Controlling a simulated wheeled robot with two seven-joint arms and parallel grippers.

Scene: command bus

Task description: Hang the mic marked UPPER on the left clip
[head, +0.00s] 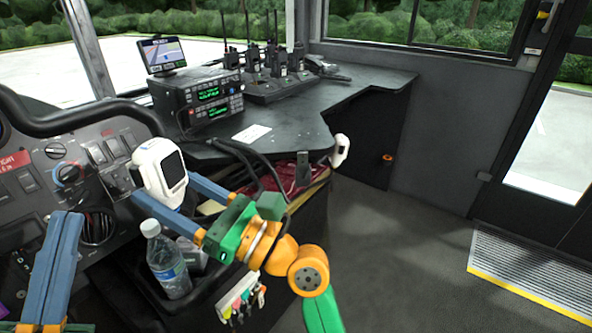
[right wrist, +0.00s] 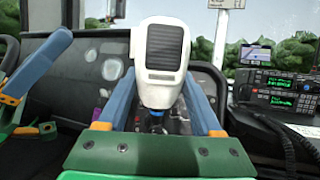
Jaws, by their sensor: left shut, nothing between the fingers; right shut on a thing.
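A white hand mic with a dark grille (head: 160,165) is held between the blue fingers of my right gripper (head: 165,192), in front of the dashboard. In the right wrist view the mic (right wrist: 160,50) stands upright between the two fingers, grille showing; I can read no marking on it. A second white mic (head: 340,151) hangs at the desk's front edge, on the right. A dark, upright, clip-like piece (head: 303,169) stands to its left, with no mic on it. My left gripper (head: 66,215) is shut and empty at the lower left.
A water bottle (head: 165,258) stands in a dark bin below my right gripper. The radio stack (head: 205,100), charger with handsets (head: 275,85) and a white paper (head: 252,133) are on the desk (head: 300,125). Black cables (head: 250,165) loop over its front edge. The floor (head: 400,235) is clear.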

